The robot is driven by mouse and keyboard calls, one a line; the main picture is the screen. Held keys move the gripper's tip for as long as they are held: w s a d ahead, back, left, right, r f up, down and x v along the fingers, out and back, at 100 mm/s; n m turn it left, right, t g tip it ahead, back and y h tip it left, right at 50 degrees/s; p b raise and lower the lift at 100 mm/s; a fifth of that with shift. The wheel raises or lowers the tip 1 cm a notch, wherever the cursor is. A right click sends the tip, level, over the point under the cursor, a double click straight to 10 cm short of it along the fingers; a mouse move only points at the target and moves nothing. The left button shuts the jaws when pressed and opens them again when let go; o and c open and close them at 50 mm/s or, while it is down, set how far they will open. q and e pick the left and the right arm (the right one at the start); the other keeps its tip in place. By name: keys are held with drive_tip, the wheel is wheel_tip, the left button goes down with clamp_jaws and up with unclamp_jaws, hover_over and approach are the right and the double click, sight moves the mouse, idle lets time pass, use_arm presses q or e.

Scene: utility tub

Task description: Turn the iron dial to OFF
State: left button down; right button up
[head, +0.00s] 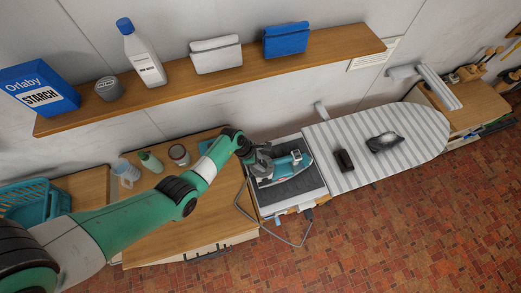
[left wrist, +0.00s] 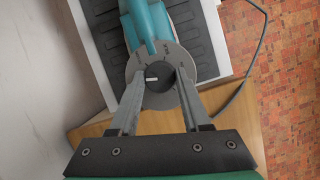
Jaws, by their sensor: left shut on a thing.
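The teal iron (head: 290,164) lies on a dark ribbed rest in a white tray (head: 307,192). In the left wrist view the iron (left wrist: 148,22) runs up from a grey disc-shaped plate with a dark round dial (left wrist: 158,78) in its middle. A short white mark on the dial points to the left. My left gripper (left wrist: 158,75) has its two fingers on either side of the dial, shut on it. In the head view my left gripper (head: 256,158) reaches the iron's left end and hides the dial. My right gripper does not show.
A grey cord (head: 275,235) loops in front of the tray. The wooden counter (head: 180,215) is mostly clear.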

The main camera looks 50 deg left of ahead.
use_arm(q)
drive_tip(key=shift+r+n+t+y+p, duration=0.1)
drive_tip(key=shift+n+t+y+p, duration=0.2)
drive_tip(key=shift+n+p, duration=0.75)
drive_tip(key=shift+n, duration=0.35)
drive_tip(key=shift+c, duration=1.8)
unclamp_jaws()
